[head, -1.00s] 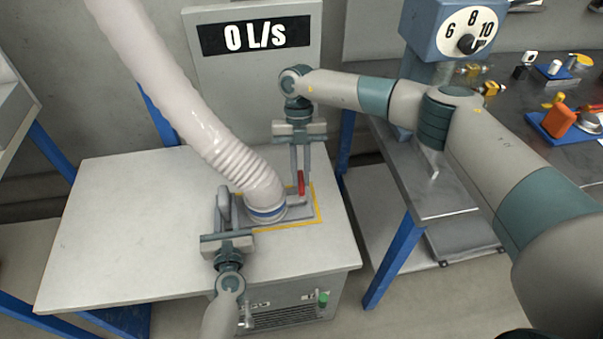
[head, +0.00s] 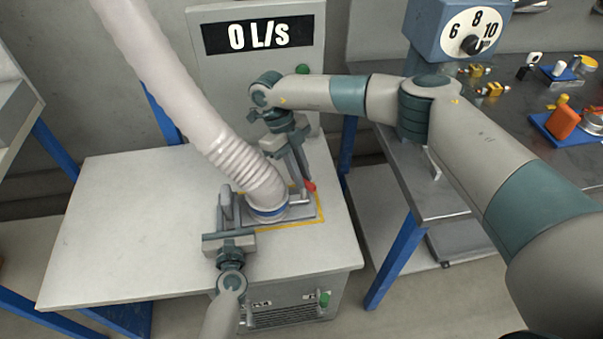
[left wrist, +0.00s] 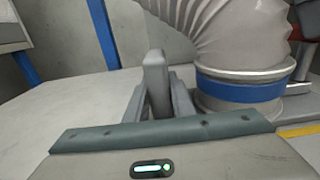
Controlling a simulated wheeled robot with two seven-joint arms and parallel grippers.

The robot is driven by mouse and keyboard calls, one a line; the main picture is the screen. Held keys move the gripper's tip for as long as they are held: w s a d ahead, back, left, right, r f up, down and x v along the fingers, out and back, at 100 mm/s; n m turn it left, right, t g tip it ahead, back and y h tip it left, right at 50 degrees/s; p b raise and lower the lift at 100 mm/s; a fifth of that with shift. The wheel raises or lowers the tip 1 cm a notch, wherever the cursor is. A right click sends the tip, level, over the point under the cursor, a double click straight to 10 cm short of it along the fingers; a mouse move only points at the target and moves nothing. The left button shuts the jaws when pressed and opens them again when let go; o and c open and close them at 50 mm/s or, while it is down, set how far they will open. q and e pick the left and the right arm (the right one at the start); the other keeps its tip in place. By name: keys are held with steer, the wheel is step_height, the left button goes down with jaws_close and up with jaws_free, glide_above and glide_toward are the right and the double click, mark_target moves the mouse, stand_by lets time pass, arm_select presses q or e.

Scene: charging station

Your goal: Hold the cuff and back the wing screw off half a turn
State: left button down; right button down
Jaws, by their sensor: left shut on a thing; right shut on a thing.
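The cuff (head: 268,209), with a blue band, sits at the lower end of the pale ribbed hose (head: 235,165) on a grey plate. In the left wrist view the blue band (left wrist: 240,91) is right of my fingers. My left gripper (head: 226,212) is shut on the grey upright handle (left wrist: 156,80) beside the cuff. My right gripper (head: 302,183) is tilted, its fingers pointing down at the red wing screw (head: 310,187) at the plate's right side, and is shut on it. The fingers partly hide the screw.
The white cabinet top (head: 120,230) is clear at the left. A yellow outline (head: 322,210) borders the plate. A display panel (head: 255,40) reading 0 L/s stands behind. A metal bench (head: 440,200) with a blue dial box (head: 458,30) is at the right.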

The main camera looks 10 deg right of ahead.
steer(key=shift+n, duration=0.3)
steer(key=c, duration=1.7)
jaws_free()
steer(key=shift+r, duration=0.1)
steer(key=v, duration=1.1)
steer(key=shift+a+r, duration=0.25)
steer(key=shift+r, duration=0.1)
